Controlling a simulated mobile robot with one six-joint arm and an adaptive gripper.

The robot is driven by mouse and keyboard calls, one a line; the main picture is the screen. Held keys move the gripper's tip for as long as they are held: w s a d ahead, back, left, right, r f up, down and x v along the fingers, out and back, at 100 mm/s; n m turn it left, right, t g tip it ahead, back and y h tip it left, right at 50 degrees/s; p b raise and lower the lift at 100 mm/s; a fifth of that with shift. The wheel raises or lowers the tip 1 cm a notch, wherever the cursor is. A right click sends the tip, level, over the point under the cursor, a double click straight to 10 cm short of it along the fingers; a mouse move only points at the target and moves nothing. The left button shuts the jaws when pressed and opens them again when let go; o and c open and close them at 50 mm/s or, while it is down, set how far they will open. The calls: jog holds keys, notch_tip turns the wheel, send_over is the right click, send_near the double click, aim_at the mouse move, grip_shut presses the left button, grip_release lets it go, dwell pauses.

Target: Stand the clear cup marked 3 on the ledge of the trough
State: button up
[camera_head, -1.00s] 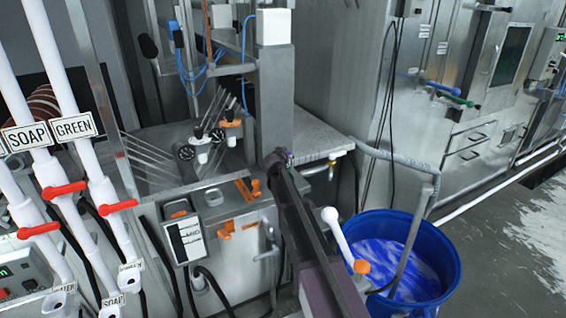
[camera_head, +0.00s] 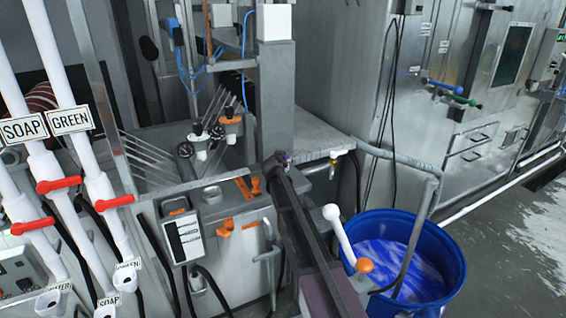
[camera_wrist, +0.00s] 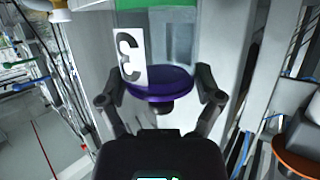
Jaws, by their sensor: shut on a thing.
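The clear cup (camera_wrist: 178,45) has a white label with a dark 3, which shows mirrored in the wrist view. A purple disc (camera_wrist: 160,84) sits at its near end, and green shows at its far end. My gripper (camera_wrist: 160,98) has one finger on each side of the purple end and is shut on the cup. In the head view my gripper (camera_head: 279,160) is at the far end of my dark arm.
A blue barrel (camera_head: 452,262) with blue liquid stands at the right. White pipes with red valves (camera_head: 60,184) are at the left.

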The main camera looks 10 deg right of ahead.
jog(key=shift+f, duration=0.1)
jog(key=o, duration=1.1)
jog(key=shift+r, duration=0.2)
jog(key=p+v, duration=0.4)
jog(key=v, duration=0.8)
